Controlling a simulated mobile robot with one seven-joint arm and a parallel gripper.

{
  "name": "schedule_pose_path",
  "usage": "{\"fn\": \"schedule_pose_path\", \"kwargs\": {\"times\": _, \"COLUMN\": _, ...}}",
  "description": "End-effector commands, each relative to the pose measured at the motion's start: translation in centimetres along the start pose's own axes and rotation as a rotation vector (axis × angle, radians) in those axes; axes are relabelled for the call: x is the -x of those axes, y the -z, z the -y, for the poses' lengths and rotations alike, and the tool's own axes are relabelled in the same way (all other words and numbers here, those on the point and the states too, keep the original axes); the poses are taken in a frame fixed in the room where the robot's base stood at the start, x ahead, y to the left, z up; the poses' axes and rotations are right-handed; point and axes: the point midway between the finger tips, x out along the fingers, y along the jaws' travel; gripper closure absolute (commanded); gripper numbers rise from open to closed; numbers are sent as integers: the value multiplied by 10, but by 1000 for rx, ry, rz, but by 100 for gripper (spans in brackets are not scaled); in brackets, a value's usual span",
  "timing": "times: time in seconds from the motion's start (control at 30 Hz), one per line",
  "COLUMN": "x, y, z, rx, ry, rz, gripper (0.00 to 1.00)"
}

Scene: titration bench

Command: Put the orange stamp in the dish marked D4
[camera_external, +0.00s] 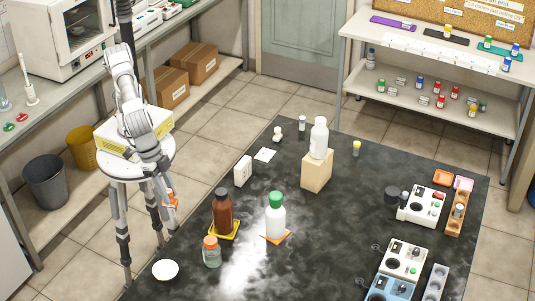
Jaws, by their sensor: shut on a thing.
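My gripper (171,202) hangs in the air by the left edge of the dark bench (330,230). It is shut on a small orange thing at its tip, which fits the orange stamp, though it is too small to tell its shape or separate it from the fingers. A white round dish (165,270) lies on the bench's front left corner, below the gripper in the picture and apart from it. No D4 mark is legible on any dish.
Near the gripper stand an orange-capped jar (211,252), a brown bottle (222,212) on a yellow base and a green-capped white bottle (275,222). A beige block (317,172) bears a white bottle (319,138). Instruments (422,205) fill the right side. The bench's middle is clear.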

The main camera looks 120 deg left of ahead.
Motion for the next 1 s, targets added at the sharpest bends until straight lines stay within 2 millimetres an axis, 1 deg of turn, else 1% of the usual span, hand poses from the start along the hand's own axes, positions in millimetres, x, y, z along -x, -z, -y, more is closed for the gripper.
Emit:
{"fn": "schedule_pose_path", "kwargs": {"times": 0.03, "x": 6, "y": -18, "z": -21, "rx": -47, "ry": -14, "rz": 0, "gripper": 100}}
{"fn": "schedule_pose_path", "kwargs": {"times": 0.1, "x": 11, "y": -38, "z": -42, "rx": -96, "ry": -28, "rz": 0, "gripper": 100}}
{"fn": "schedule_pose_path", "kwargs": {"times": 0.2, "x": 18, "y": -62, "z": -64, "rx": -152, "ry": -45, "rz": 1, "gripper": 100}}
{"fn": "schedule_pose_path", "kwargs": {"times": 0.3, "x": 24, "y": -82, "z": -81, "rx": -197, "ry": -59, "rz": 1, "gripper": 100}}
{"fn": "schedule_pose_path", "kwargs": {"times": 0.53, "x": 34, "y": -118, "z": -108, "rx": -272, "ry": -83, "rz": 2, "gripper": 100}}
{"fn": "schedule_pose_path", "kwargs": {"times": 0.6, "x": 17, "y": -120, "z": -105, "rx": -266, "ry": -76, "rz": 4, "gripper": 100}}
{"fn": "schedule_pose_path", "kwargs": {"times": 0.67, "x": 6, "y": -122, "z": -105, "rx": -266, "ry": -76, "rz": 4, "gripper": 100}}
{"fn": "schedule_pose_path", "kwargs": {"times": 0.9, "x": -45, "y": -137, "z": -105, "rx": -265, "ry": -76, "rz": 5, "gripper": 100}}
{"fn": "schedule_pose_path", "kwargs": {"times": 1.0, "x": -62, "y": -141, "z": -105, "rx": -265, "ry": -76, "rz": 5, "gripper": 100}}
